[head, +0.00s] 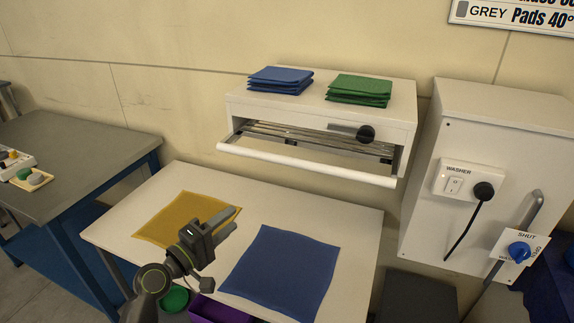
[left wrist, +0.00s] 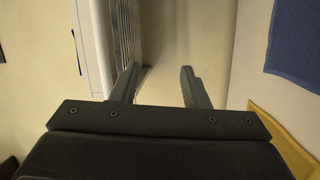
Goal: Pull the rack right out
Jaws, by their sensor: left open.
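The rack (head: 275,135) is a set of pale metal rods with a thick white front bar (head: 300,164). It stands partly out of the white wall cabinet (head: 315,112), its front bar clear of the opening. My left gripper (head: 229,224) is open and empty above the table, in front of and below the bar. In the left wrist view, the rods (left wrist: 124,32) and the white bar (left wrist: 90,45) are at the upper left, beyond the open fingers (left wrist: 158,78). No contact with the bar shows. My right gripper is out of view.
Folded blue cloths (head: 280,80) and green cloths (head: 358,90) lie on the cabinet. The white table (head: 150,185) below holds a flat yellow cloth (head: 165,222) and a flat blue cloth (head: 285,270). A washer switch box (head: 470,182) is at the right, a grey bench (head: 75,140) at the left.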

